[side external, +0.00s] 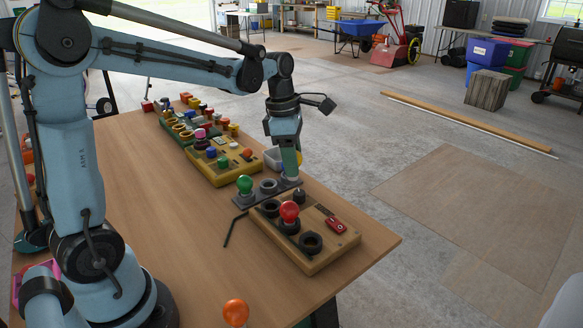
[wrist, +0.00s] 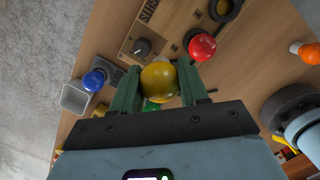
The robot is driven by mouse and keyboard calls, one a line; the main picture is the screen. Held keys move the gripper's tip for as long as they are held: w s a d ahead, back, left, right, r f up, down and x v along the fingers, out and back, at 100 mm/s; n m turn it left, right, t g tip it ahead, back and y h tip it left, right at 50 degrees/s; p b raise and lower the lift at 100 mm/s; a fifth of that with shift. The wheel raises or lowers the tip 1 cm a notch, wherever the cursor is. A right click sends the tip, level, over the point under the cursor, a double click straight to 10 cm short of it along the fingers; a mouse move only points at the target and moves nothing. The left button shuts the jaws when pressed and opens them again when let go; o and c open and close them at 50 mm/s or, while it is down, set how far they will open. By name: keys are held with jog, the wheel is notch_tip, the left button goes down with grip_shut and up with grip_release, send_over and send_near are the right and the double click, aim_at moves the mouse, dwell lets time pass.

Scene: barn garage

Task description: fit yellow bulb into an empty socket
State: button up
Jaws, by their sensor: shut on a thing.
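My gripper (wrist: 160,92) is shut on the round yellow bulb (wrist: 159,80), which sits between the two green fingers in the wrist view. In the side view my gripper (side external: 290,172) points down above the far edge of the wooden light board (side external: 308,260); the held bulb is not clear there. The board carries a red bulb (side external: 289,211) in a socket and an empty black ring socket (side external: 310,242) at its near end. Another dark socket (side external: 269,207) lies left of the red bulb. The red bulb also shows in the wrist view (wrist: 202,47).
A green bulb (side external: 245,184) stands on a grey plate (side external: 252,196) beside the board. A grey bin (wrist: 76,98) and blue bulb (wrist: 94,79) are nearby. The near tabletop (side external: 180,235) is mostly clear.

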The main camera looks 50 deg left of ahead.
jog(key=s+d+f+m, duration=0.2)
jog(key=s+d+m, duration=0.2)
jog(key=d, duration=0.8)
jog(key=shift+g, duration=0.3)
jog(key=shift+s+a+f, duration=0.1)
jog(key=shift+s+f, duration=0.05)
jog(key=shift+f, duration=1.25)
jog(key=shift+s+a+f, duration=0.1)
jog(key=shift+f, duration=1.3)
jog(key=shift+f, duration=0.55)
jog(key=o, duration=0.7)
jog(key=shift+o, duration=0.2)
jog(key=shift+r, duration=0.1)
notch_tip(320, 180, up, 11)
jog(key=a, duration=0.1)
jog(key=shift+s+a+f, duration=0.2)
jog(key=shift+s+a, duration=0.05)
jog(key=shift+s, duration=0.05)
